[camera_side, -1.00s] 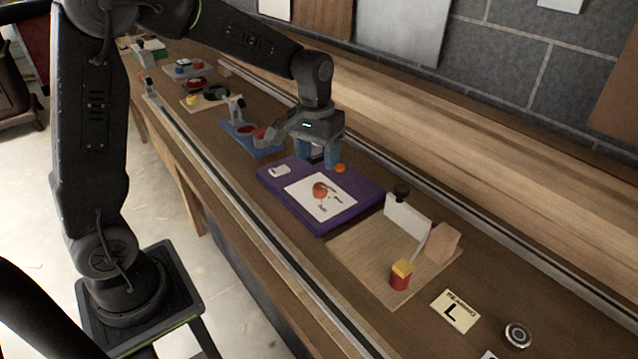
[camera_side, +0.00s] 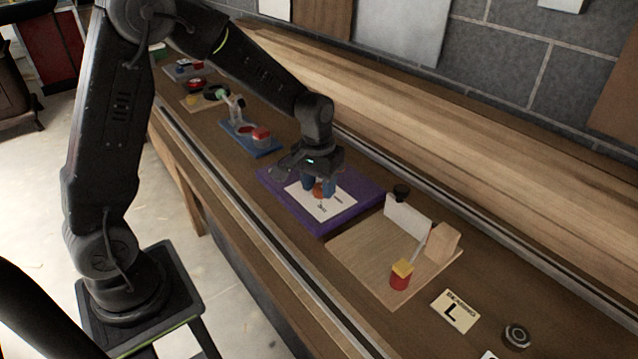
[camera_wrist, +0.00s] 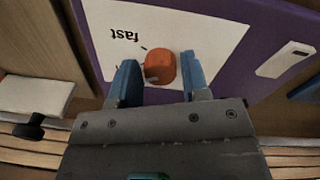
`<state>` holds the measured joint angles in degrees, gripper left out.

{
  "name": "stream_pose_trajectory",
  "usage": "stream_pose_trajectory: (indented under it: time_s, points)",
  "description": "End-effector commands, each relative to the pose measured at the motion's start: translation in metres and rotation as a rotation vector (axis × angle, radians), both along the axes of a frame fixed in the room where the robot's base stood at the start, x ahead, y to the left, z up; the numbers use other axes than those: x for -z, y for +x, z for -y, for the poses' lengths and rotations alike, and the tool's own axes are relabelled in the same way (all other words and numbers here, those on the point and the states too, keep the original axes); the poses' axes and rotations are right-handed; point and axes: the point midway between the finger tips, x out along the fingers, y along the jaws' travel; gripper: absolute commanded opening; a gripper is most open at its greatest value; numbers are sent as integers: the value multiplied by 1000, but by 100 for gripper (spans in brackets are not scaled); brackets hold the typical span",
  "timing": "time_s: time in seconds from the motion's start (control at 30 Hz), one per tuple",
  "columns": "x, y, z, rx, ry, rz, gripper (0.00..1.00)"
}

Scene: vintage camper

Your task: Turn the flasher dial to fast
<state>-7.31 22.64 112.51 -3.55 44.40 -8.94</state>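The orange flasher dial (camera_side: 321,189) sits on a white sheet (camera_side: 322,208) on the purple board (camera_side: 318,227). In the wrist view the dial (camera_wrist: 160,66) is beside the printed word "fast" (camera_wrist: 122,35), which appears upside down. My gripper (camera_side: 319,189) is low over the board with its blue fingers on either side of the dial. In the wrist view, my gripper (camera_wrist: 161,82) is open, the right finger close to the dial and a gap on the left. I cannot tell whether a finger touches it. The dial's pointer direction is unclear.
A light wooden board (camera_side: 370,256) with a red and yellow block (camera_side: 401,274) stands nearer the camera. A blue board (camera_side: 243,139) with a red-topped part lies beyond. A metal rail (camera_side: 262,232) runs along the bench's front.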

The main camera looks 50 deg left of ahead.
Motion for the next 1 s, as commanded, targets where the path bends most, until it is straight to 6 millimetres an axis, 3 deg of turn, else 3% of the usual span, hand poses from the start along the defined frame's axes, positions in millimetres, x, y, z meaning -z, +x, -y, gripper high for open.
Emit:
stream_pose_trajectory:
  time_s: [0.33, 0.67, 1.0]
  points:
    - [0, 0, 0, 0, 0, 1, 9]
    - [0, 0, 0, 46, 0, 1, 9]
    - [-1, 1, -1, 279, -1, 0, 9]
